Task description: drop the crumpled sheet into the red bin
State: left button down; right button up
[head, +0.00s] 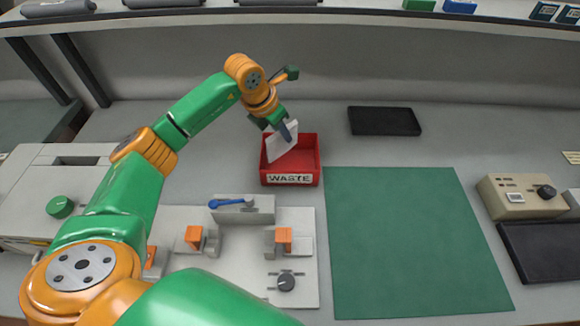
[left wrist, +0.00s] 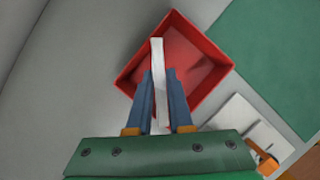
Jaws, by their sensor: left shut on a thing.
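The crumpled sheet (head: 283,143) is a flat-looking white piece held by my left gripper (head: 287,130). In the left wrist view the sheet (left wrist: 157,70) stands edge-on between the two blue fingers of the left gripper (left wrist: 161,78), which is shut on it. The red bin (head: 291,180) has a "WASTE" label on its front and stands on the grey bench. The sheet and the fingertips are over the bin's opening, and in the wrist view the bin (left wrist: 207,97) lies behind them. Whether the sheet touches the bin's floor or rim I cannot tell. My right gripper is not in view.
A grey fixture plate (head: 240,280) with orange clamps and a blue-handled lever stands in front of the bin. A green mat (head: 415,240) lies to the right. A black tray (head: 384,121) lies behind the mat. A beige box (head: 522,196) stands far right.

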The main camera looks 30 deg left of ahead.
pick_arm(q)
jog(key=shift+w+d+f, duration=0.1)
jog(key=shift+d+f, duration=0.05)
jog(key=shift+f, duration=0.55)
jog(key=shift+r, duration=0.15)
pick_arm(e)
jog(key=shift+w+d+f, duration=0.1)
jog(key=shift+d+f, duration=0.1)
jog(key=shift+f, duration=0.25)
pick_arm(q)
jog(key=c, duration=0.8)
grip_release()
jog(key=shift+c, duration=0.2)
jog(key=shift+o, duration=0.5)
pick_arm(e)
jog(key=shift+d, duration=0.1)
pick_arm(q)
jog(key=b+v, duration=0.1)
jog(key=v, duration=0.5)
jog(key=shift+r, duration=0.6)
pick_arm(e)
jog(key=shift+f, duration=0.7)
